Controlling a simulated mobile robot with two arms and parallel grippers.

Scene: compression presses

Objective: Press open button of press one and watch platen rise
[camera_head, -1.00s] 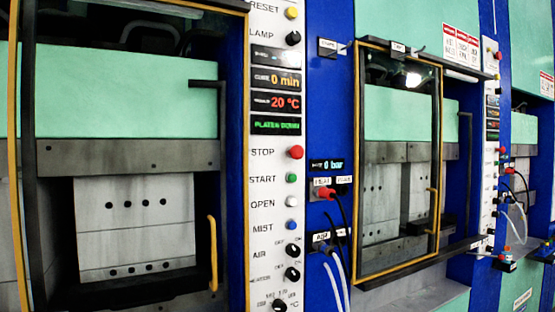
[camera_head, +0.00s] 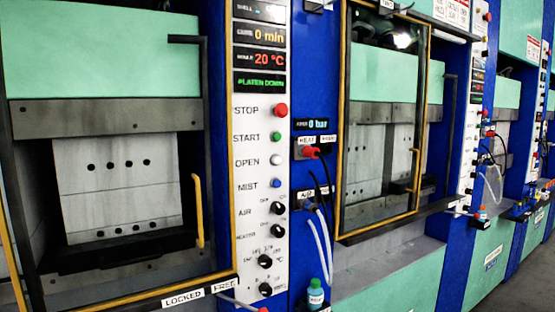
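Press one's panel (camera_head: 261,160) stands left of centre. Its OPEN button (camera_head: 276,160) is white, below the green START button (camera_head: 277,136) and the red STOP button (camera_head: 280,110), and above the blue MIST button (camera_head: 276,184). The panel display (camera_head: 260,83) reads "PLATEN DOWN" in green. The green platen (camera_head: 104,55) sits low, its grey plate (camera_head: 105,118) against the mould block (camera_head: 120,180) with several dark holes. Neither gripper is in view.
A yellow-framed guard door with a yellow handle (camera_head: 198,210) fronts the press. Labels LOCKED and FREE (camera_head: 183,299) sit on its lower rail. A second press (camera_head: 380,120) stands to the right, with hoses and a small teal-capped bottle (camera_head: 315,294) between.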

